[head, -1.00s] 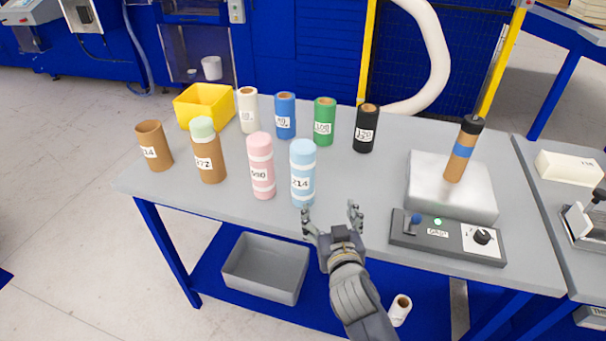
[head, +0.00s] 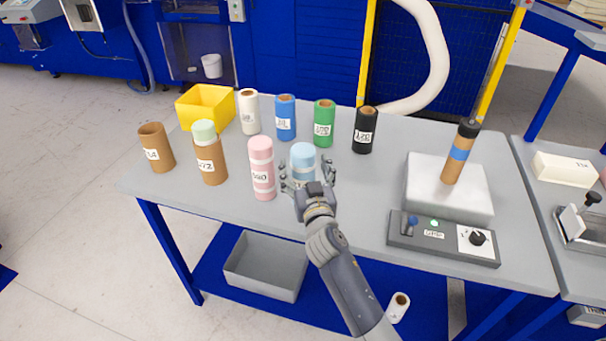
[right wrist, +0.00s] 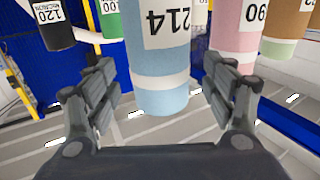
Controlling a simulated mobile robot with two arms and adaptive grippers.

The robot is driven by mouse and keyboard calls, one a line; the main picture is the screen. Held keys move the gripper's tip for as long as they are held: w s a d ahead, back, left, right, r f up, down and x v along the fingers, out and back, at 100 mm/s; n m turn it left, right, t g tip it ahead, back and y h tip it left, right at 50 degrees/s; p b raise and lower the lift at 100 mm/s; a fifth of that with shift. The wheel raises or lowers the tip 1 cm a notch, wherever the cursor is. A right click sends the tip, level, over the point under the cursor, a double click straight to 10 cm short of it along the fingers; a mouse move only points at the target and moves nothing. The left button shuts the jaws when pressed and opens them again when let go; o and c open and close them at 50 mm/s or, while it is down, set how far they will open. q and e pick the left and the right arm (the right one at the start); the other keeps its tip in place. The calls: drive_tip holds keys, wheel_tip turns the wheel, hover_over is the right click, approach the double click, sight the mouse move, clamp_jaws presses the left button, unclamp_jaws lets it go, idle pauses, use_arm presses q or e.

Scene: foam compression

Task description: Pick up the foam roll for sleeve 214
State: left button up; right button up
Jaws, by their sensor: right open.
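The light blue foam roll labelled 214 (head: 303,155) stands upright on the table between the fingers of my right gripper (head: 308,172). In the right wrist view the roll (right wrist: 160,60) appears inverted between the open fingers, with a gap visible on each side. My gripper hides its lower part in the head view. An empty brown sleeve (head: 156,150) stands at the table's left; its label is only partly readable, ending in 14. My left gripper is out of view.
The pink roll (head: 261,165) stands close to the left of the blue roll. A brown sleeve holding a green roll (head: 210,158) is farther left. White, blue, green and black rolls stand behind. A press with a control box (head: 440,238) is at right.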

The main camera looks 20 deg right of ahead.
drive_tip(key=shift+w+d, duration=0.15)
drive_tip(key=shift+w, duration=1.1)
drive_tip(key=shift+s, duration=0.1)
drive_tip(key=shift+c, duration=0.8)
drive_tip(key=c, duration=1)
drive_tip(key=shift+o, duration=0.2)
